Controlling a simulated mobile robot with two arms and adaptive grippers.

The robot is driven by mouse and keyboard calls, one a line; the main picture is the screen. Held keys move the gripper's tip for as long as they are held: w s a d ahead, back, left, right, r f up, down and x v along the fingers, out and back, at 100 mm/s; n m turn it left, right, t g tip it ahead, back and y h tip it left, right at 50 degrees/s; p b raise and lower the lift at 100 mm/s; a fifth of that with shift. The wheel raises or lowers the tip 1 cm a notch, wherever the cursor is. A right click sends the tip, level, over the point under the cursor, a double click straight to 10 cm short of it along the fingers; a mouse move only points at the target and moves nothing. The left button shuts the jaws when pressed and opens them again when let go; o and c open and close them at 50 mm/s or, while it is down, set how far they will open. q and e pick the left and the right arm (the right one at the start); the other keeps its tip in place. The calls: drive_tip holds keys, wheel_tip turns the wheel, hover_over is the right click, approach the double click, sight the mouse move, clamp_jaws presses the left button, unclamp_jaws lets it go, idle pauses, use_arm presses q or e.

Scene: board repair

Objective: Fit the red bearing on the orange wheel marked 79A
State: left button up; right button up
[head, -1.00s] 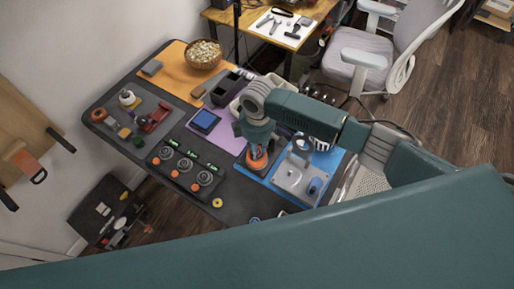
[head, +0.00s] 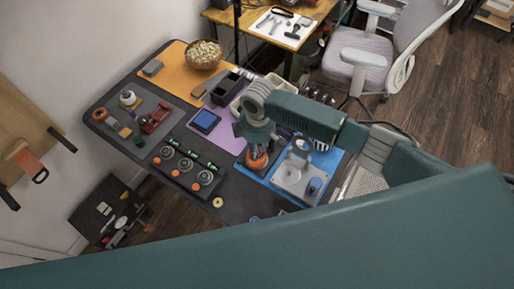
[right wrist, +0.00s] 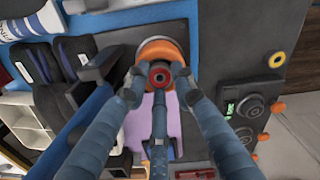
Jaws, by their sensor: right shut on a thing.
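The red bearing (right wrist: 158,74), a small ring with a dark centre, is between the fingertips of my right gripper (right wrist: 158,82), which is shut on it. The orange wheel (right wrist: 163,47) is directly behind the bearing in the right wrist view. In the head view, the orange wheel (head: 257,161) is under my right gripper (head: 258,148), at the edge of the blue mat. I cannot tell whether the bearing touches the wheel. The gripper hides part of the wheel, and no 79A marking is legible. My left gripper is not in view.
A grey fixture (head: 291,180) stands on the blue mat close right of the wheel. A black unit with several dials (head: 183,170) is to the left. A yellow ring (head: 217,202) lies on the dark tabletop. My own teal arm link covers the bottom of the head view.

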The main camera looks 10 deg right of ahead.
drive_tip(key=shift+s+f, duration=0.15)
drive_tip(key=shift+f, duration=0.1)
drive_tip(key=o, duration=1.2)
drive_tip(key=shift+f, duration=0.1)
drive_tip(key=o, duration=0.6)
